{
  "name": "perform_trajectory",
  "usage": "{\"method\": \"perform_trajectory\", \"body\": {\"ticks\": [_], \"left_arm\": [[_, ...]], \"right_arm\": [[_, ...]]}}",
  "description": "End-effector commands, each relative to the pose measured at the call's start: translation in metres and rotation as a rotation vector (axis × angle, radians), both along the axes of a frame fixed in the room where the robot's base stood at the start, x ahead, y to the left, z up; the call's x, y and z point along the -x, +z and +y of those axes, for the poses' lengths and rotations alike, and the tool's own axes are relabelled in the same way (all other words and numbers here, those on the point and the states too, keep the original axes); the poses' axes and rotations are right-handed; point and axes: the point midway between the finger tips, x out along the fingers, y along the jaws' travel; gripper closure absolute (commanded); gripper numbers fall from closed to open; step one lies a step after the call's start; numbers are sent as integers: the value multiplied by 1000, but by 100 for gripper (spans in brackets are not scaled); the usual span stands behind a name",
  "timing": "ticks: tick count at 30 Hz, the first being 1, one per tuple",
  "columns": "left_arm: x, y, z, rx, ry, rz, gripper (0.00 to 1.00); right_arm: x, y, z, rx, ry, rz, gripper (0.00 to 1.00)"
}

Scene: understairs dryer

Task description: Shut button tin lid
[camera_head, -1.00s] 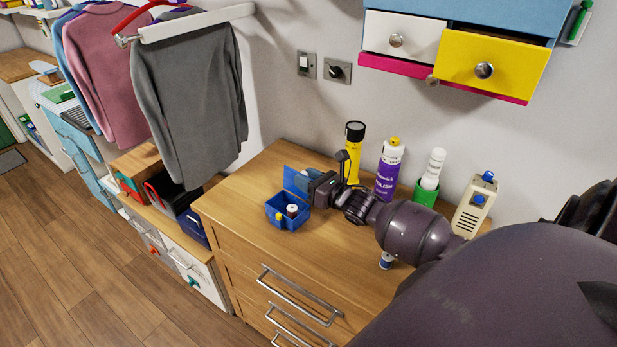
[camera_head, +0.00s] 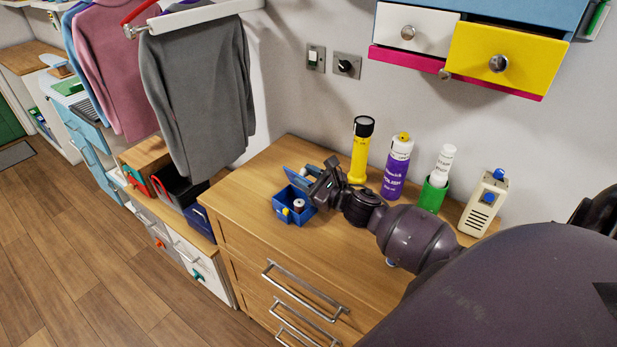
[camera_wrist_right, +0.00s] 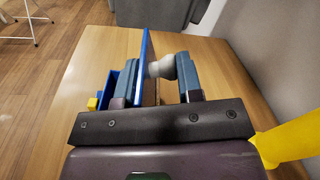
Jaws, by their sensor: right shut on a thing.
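The button tin (camera_head: 296,217) is a small blue open box on the wooden dresser top, with a yellow catch on its front and a white-topped reel inside. Its blue lid (camera_head: 294,176) stands open at the back. In the right wrist view the lid (camera_wrist_right: 148,45) shows nearly edge-on, with a pale round knob (camera_wrist_right: 160,68) on its right side. My right gripper (camera_wrist_right: 160,78) has one finger on each side of the lid and knob and is shut on them. In the head view the right gripper (camera_head: 322,180) partly covers the lid. My left gripper is not in view.
A yellow torch (camera_head: 361,152), a purple can (camera_head: 397,170), a green cup (camera_head: 431,196) with a white tube and a beige device (camera_head: 482,205) stand behind my right arm. Drawers (camera_head: 455,45) hang on the wall above. The dresser top (camera_head: 250,190) is clear left of the tin.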

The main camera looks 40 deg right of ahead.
Motion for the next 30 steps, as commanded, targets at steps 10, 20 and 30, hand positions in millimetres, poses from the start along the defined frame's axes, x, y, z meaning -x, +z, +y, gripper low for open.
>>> {"method": "perform_trajectory", "body": {"ticks": [10, 20, 30], "left_arm": [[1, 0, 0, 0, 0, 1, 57], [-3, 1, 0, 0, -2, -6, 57], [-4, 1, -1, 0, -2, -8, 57]], "right_arm": [[0, 1, 1, 6, 1, -3, 100], [0, 1, 1, 5, 1, -1, 47], [13, -1, -2, 4, 1, 1, 47]]}}
